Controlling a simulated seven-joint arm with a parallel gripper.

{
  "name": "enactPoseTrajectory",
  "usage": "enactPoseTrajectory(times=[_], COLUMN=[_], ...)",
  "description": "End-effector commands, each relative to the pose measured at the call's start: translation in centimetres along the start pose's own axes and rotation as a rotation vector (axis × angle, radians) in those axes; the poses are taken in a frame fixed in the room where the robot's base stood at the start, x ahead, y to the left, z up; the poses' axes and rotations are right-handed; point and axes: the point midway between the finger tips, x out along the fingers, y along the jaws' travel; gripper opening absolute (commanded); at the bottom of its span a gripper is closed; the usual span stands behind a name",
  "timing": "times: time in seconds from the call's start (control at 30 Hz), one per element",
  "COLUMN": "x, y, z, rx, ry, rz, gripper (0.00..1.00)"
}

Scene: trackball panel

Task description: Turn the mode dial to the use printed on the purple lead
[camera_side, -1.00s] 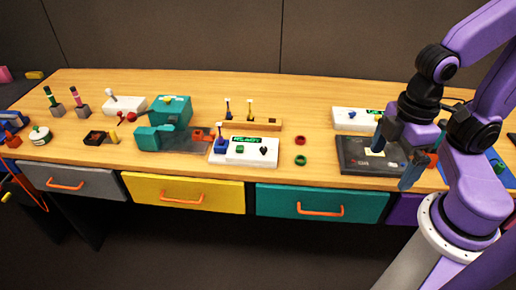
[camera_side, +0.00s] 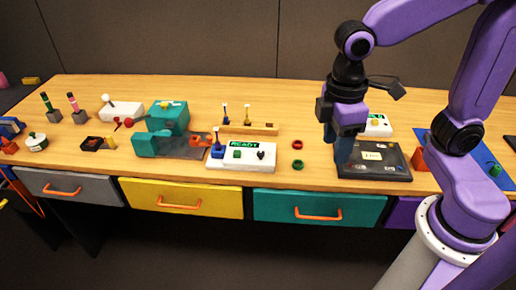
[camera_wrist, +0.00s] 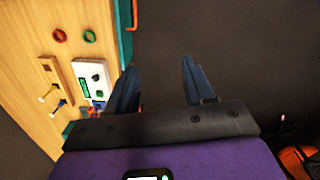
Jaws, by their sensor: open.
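A white panel (camera_side: 242,157) with a green READY display carries a black knob (camera_side: 261,155) that may be the mode dial; I cannot read its setting. The same panel (camera_wrist: 84,72) shows at the left of the wrist view, with the knob (camera_wrist: 96,77) on it. My gripper (camera_side: 343,158) is in front of the left side of a dark panel (camera_side: 393,172) in the side view, right of the white panel. In the wrist view its fingers (camera_wrist: 160,82) are apart with nothing between them. I cannot pick out a purple lead or its print.
A red ring (camera_side: 297,145) and a green ring (camera_side: 298,165) lie between the white and dark panels. Another white box (camera_side: 379,124) stands behind the dark panel. A teal machine (camera_side: 168,117) and a wooden rack (camera_side: 250,129) stand further left. Drawers line the table front.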

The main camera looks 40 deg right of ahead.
Motion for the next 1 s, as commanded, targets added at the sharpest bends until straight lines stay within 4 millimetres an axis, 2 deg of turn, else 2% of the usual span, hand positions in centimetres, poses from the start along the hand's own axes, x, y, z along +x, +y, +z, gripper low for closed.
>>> enactPoseTrajectory(times=[0.03, 0.2, 0.5, 0.73, 0.9, 1.0], x=[-0.3, -0.9, -0.4, 1.4, 3.3, 4.2], y=[1.1, 5.0, 13.0, 19.2, 23.3, 25.0], z=[-1.9, -7.2, -14.4, -17.7, -18.5, -18.5], rx=[0.015, 0.059, 0.144, 0.214, 0.266, 0.291], ry=[-0.018, -0.073, -0.171, -0.244, -0.295, -0.316], rz=[0.002, 0.004, -0.009, -0.035, -0.061, -0.076], gripper=[0.53, 0.53, 0.53, 0.53, 0.53, 0.53])
